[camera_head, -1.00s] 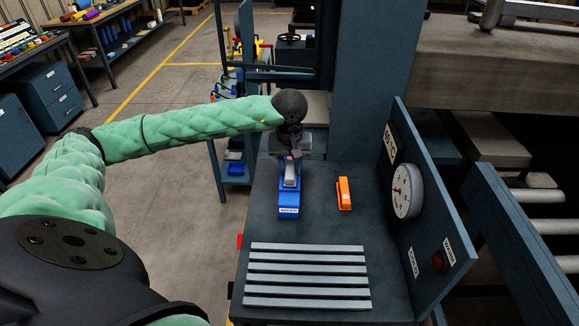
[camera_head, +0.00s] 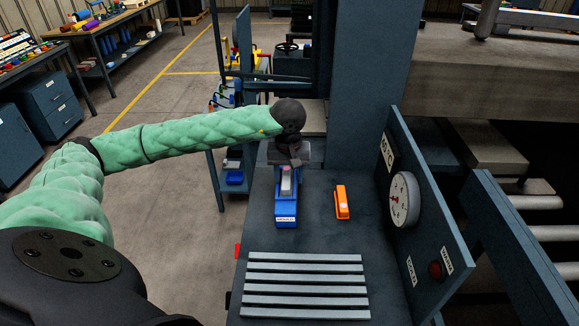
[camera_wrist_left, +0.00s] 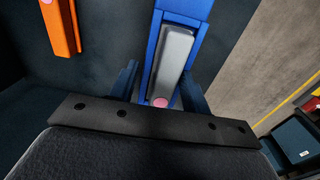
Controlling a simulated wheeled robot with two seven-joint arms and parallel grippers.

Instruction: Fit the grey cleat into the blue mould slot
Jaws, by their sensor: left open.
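The blue mould (camera_head: 286,208) stands on the dark press table, with its label facing the front. The grey cleat (camera_head: 286,182) lies lengthwise along the mould's top, between its blue side walls. In the left wrist view, the cleat (camera_wrist_left: 175,58) has a pink near end, and the blue mould (camera_wrist_left: 152,52) shows on both sides of it. I cannot tell how deep the cleat sits. My left gripper (camera_head: 286,163) is over the mould's far end. In the left wrist view, its open fingers (camera_wrist_left: 160,88) stand apart on either side of the cleat's pink end. My right gripper is out of view.
An orange block (camera_head: 342,202) stands right of the mould. A slatted grey rack (camera_head: 305,286) lies at the table's front. A panel with a gauge (camera_head: 405,198) and red button bounds the right side. A dark press column (camera_head: 368,80) rises behind.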

